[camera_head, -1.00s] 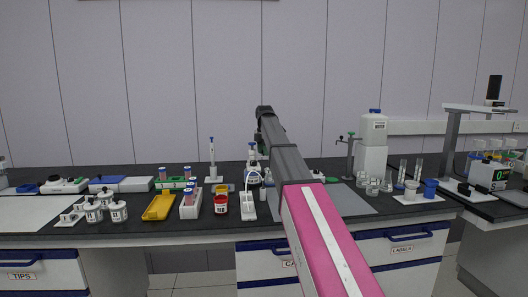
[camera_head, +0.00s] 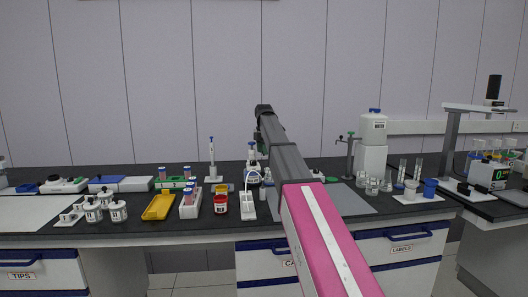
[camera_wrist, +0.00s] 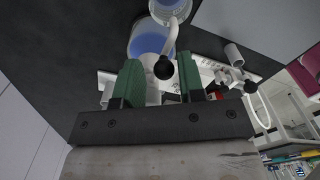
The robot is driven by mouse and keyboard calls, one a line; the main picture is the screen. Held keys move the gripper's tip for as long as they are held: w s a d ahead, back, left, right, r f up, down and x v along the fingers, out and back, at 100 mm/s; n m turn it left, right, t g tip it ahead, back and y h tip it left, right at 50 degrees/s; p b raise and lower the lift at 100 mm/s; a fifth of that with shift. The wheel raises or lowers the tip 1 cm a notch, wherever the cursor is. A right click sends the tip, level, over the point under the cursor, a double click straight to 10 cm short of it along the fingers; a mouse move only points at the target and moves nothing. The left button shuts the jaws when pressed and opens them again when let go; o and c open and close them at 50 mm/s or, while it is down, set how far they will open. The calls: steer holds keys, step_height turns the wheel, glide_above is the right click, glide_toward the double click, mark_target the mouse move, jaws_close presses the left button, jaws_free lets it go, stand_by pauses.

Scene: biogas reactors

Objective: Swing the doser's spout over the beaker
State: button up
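My gripper (camera_wrist: 160,84) shows its two green fingers apart in the wrist view. A white curved spout (camera_wrist: 172,40) ending in a black knob (camera_wrist: 163,68) is just beyond and between the fingertips; I cannot tell whether they touch it. A clear vessel with blue contents (camera_wrist: 148,40) lies behind the spout, and a second round blue-filled vessel top (camera_wrist: 170,6) is at the picture's upper edge. In the head view my arm hides most of the gripper. A white-topped bottle (camera_head: 252,152), possibly the doser, shows beside it. I cannot tell which vessel is the beaker.
Several small glass beakers (camera_head: 372,186) and a white canister (camera_head: 374,128) are to the right. The grey mat (camera_head: 345,203) has bare room.

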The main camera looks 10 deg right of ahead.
steer(key=shift+r, duration=3.55)
